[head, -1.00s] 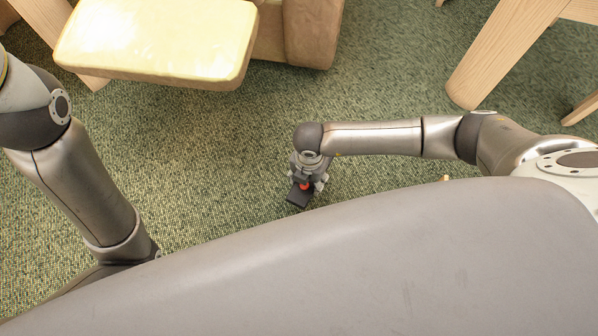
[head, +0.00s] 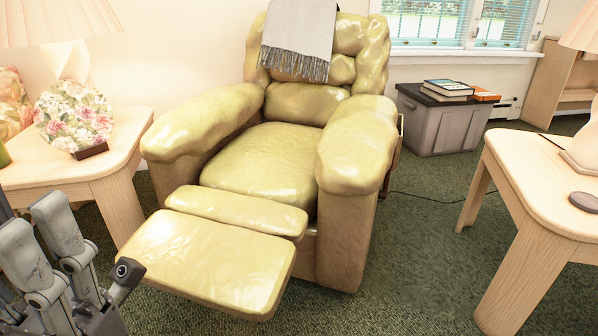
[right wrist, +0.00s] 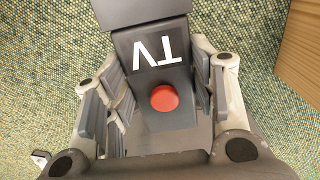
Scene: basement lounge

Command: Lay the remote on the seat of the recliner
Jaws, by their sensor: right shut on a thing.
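The recliner (head: 350,150) is yellow-green and stands in the middle of the head view, footrest (head: 205,262) out. Its seat (head: 268,160) is bare between the two armrests. The remote (right wrist: 148,75) is dark, with white TV letters and a round red button, in the right wrist view. My right gripper (right wrist: 160,88) is shut on it, with fingers on both sides, above the green carpet. The right gripper and remote are outside the head view. My left gripper (head: 45,240) is at the lower left, left of the footrest; its tips are not clear.
Another table (head: 535,185) with a lamp base and dark disc is at right. A grey bin (head: 440,125) with books stands behind. Carpet is open between recliner and right table.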

